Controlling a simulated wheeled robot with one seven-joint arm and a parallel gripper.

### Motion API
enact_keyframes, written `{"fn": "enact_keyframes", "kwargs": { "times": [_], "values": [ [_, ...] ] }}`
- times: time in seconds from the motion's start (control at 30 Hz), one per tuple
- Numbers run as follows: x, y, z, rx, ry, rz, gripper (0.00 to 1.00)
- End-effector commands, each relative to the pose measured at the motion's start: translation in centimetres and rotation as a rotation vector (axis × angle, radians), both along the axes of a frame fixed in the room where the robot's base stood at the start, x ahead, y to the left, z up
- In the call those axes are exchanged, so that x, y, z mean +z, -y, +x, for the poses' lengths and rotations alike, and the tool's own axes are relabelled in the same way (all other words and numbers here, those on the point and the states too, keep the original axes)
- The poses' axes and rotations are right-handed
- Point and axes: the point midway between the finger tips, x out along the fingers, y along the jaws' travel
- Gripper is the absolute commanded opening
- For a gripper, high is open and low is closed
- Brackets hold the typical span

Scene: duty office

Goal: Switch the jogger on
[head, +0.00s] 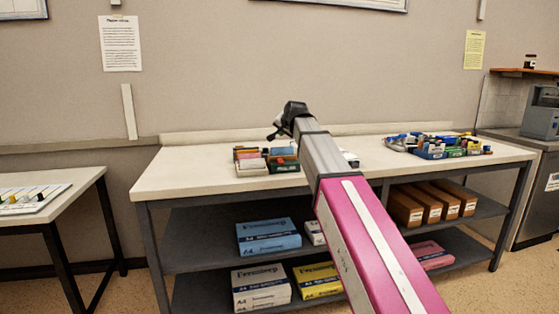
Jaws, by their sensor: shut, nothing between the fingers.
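My gripper (276,130) is at the end of my outstretched arm, over the back part of the long workbench, small and dark in the head view. Its fingers are shut with nothing between them. A grey machine (541,113) stands at the right edge, on a grey cabinet, partly cut off by the frame. It may be the jogger, but I cannot tell for sure. No switch on it can be made out. My gripper is well to the left of it, apart from it. My arm hides part of the bench middle, where a small pale object (350,158) peeks out.
The workbench (190,163) carries boxes of stationery (266,162) left of my arm and bins of supplies (440,147) on the right. Reams of paper (268,236) and brown boxes (432,203) fill the shelves below. A smaller table (75,187) stands at left.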

Motion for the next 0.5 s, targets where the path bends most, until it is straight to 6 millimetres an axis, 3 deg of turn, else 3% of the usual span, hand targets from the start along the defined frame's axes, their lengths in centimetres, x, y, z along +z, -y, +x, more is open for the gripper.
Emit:
{"fn": "enact_keyframes", "kwargs": {
  "times": [0.17,0.5],
  "values": [
    [-1.0,0.0,0.1,0.000,-0.001,-0.001,0.00],
    [-5.1,-0.2,0.8,-0.001,-0.002,0.000,0.00]
  ]
}}
